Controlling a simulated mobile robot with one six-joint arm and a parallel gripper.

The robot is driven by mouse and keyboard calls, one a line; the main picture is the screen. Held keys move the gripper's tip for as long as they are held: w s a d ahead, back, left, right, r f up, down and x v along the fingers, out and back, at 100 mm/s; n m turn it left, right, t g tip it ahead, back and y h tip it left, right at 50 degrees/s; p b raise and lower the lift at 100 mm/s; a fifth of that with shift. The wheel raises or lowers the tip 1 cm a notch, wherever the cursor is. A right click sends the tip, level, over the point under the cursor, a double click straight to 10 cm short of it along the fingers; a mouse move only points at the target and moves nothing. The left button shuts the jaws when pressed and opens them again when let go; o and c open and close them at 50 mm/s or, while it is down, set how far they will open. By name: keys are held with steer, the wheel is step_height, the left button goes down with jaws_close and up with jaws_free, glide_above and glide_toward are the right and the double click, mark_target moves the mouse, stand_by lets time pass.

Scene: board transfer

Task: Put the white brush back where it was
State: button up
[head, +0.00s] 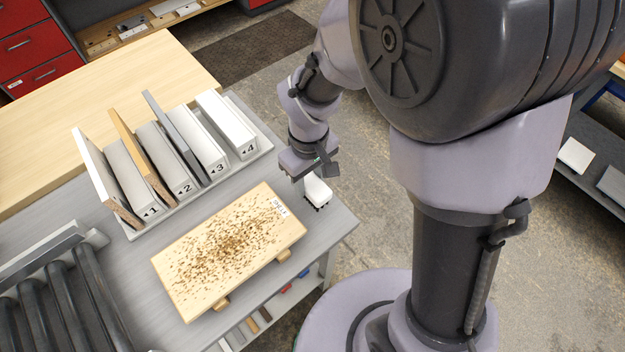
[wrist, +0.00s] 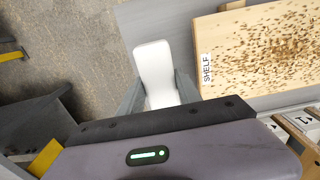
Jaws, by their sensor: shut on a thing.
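The white brush (head: 318,189) is at the right edge of the grey table (head: 335,232) in the head view, with dark bristles under it. My gripper (head: 302,178) is shut on the brush, reaching it from above. In the wrist view the white brush (wrist: 154,65) shows between the two grey fingers of my gripper (wrist: 158,98). I cannot tell if the bristles touch the table. A light wooden board (head: 203,285) marked with a "SHELF" label lies left of the brush, covered in brown specks. The board also shows in the wrist view (wrist: 225,82).
A white rack (head: 133,236) with numbered slots holds upright white, wooden and grey boards at the back of the table. Black rollers (head: 95,290) stand at the lower left. A light wooden bench (head: 160,68) lies behind. Open floor (head: 240,85) is beyond the table's right edge.

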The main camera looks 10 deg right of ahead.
mark_target(310, 187)
step_height(310, 187, down, 3)
steer(key=shift+f+b, duration=0.1)
steer(key=shift+b, duration=0.3)
steer(key=shift+d, duration=0.1)
steer(key=o, duration=1.3)
